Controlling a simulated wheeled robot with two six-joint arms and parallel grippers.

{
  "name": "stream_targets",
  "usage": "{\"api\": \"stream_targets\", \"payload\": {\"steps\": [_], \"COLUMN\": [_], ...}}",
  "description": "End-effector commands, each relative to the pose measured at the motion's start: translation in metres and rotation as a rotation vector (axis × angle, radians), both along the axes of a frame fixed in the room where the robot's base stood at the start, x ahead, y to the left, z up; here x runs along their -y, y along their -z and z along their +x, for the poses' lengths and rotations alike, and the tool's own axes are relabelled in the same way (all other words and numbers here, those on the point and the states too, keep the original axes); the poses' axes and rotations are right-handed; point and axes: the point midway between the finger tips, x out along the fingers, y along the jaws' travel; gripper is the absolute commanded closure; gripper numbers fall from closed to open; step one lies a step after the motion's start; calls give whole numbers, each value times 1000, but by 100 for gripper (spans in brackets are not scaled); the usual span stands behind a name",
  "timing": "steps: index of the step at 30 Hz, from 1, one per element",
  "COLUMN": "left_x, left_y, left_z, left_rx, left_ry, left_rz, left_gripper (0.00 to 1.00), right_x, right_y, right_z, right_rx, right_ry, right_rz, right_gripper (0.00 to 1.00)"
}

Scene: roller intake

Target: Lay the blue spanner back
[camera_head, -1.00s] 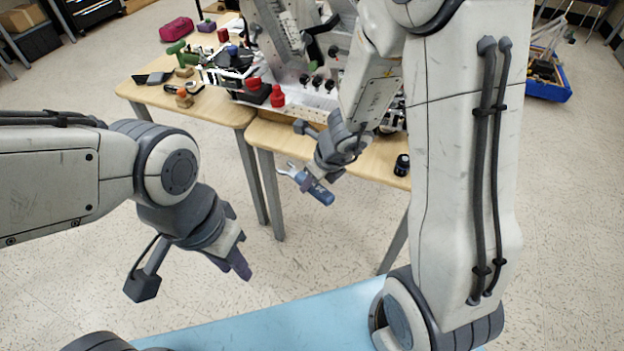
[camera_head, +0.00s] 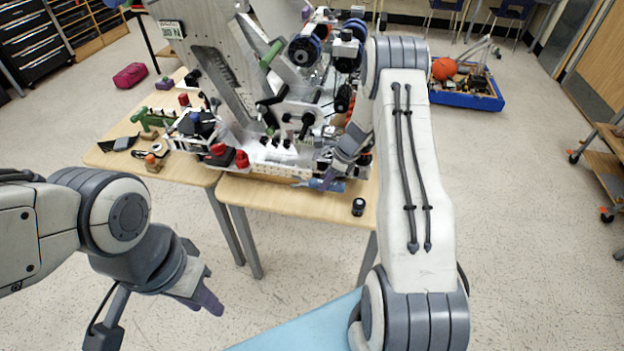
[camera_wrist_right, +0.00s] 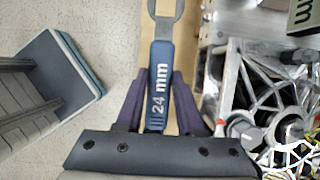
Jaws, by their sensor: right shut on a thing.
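The blue spanner (camera_wrist_right: 161,62) has a grey open jaw and a blue handle marked "24 mm". My right gripper (camera_wrist_right: 157,98) is shut on its handle, with a purple finger on each side.
A small black cylinder (camera_head: 358,206) stands on the right table, close to my right arm. Red knobs (camera_head: 242,159) and other parts crowd the machine's left side. A blue crate (camera_head: 468,100) lies on the floor behind.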

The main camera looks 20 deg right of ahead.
Motion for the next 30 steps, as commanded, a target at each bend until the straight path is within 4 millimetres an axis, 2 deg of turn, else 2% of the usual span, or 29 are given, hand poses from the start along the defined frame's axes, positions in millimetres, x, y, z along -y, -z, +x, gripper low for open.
{"api": "stream_targets", "payload": {"steps": [8, 21, 30], "left_x": [0, 0, 0], "left_y": [22, 71, 77], "left_z": [0, 0, 0], "left_rx": [0, 0, 0], "left_ry": [0, 0, 0], "left_rz": [0, 0, 0], "left_gripper": [70, 70, 70], "right_x": [0, 0, 0], "right_y": [24, 82, 89], "right_z": [0, 0, 1], "right_rx": [-1, 2, 1], "right_ry": [0, -1, 0], "right_rz": [1, 0, 0], "right_gripper": [100, 100, 100]}}
